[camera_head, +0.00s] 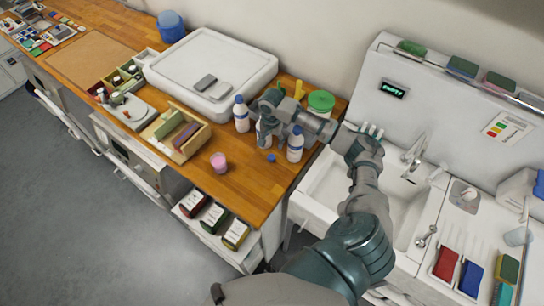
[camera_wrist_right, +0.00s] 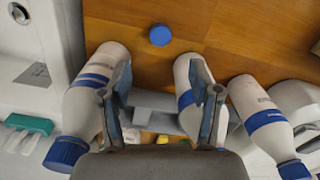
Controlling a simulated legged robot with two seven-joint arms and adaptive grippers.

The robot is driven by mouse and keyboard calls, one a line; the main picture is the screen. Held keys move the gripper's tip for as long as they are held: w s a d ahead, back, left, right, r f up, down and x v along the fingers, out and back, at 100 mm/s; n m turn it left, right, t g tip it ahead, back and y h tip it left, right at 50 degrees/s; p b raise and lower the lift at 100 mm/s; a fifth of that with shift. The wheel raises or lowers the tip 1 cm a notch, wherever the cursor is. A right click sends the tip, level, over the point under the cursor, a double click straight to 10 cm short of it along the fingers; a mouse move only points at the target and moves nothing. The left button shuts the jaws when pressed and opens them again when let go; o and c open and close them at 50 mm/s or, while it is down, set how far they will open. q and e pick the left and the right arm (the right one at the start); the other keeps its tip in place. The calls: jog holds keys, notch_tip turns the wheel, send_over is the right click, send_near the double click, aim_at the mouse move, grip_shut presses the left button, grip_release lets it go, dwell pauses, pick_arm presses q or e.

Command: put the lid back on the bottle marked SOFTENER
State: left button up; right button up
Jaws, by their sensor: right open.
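A loose blue lid (camera_head: 270,157) lies on the wooden counter in front of the bottles; it also shows in the right wrist view (camera_wrist_right: 160,35). Three white bottles with blue bands stand in a row: a left one (camera_head: 241,115), a middle one (camera_head: 264,136) and a right one (camera_head: 295,145). The outer two wear blue lids. The middle bottle's top is hidden behind my right gripper (camera_head: 263,112). The lettering is too small to read, so I cannot tell which is SOFTENER. My right gripper is open, its fingers above the counter near the middle bottle (camera_wrist_right: 188,85). My left gripper is out of view.
A green-lidded tub (camera_head: 320,103) stands behind the bottles, and a white scale-like box (camera_head: 205,68) to their left. A pink cup (camera_head: 219,162) and a wooden divided box (camera_head: 182,133) stand further left. The sink (camera_head: 322,195) is at the right. The counter around the lid is clear.

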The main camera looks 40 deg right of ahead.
send_over(271, 157)
notch_tip(271, 157, down, 4)
jog(key=shift+s+a+f, duration=0.1)
jog(key=shift+a, duration=0.05)
jog(key=shift+a+f, duration=0.1)
jog(key=shift+f, duration=0.05)
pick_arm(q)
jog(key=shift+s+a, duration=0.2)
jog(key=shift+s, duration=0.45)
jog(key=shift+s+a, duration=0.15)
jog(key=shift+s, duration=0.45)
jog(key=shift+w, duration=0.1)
pick_arm(e)
jog(key=shift+f, duration=0.1)
jog(key=shift+f, duration=0.3)
jog(key=f, duration=0.2)
jog(key=d+f+p, duration=0.1)
jog(key=shift+f, duration=0.4)
jog(key=shift+a+f, duration=0.1)
jog(key=shift+f, duration=0.3)
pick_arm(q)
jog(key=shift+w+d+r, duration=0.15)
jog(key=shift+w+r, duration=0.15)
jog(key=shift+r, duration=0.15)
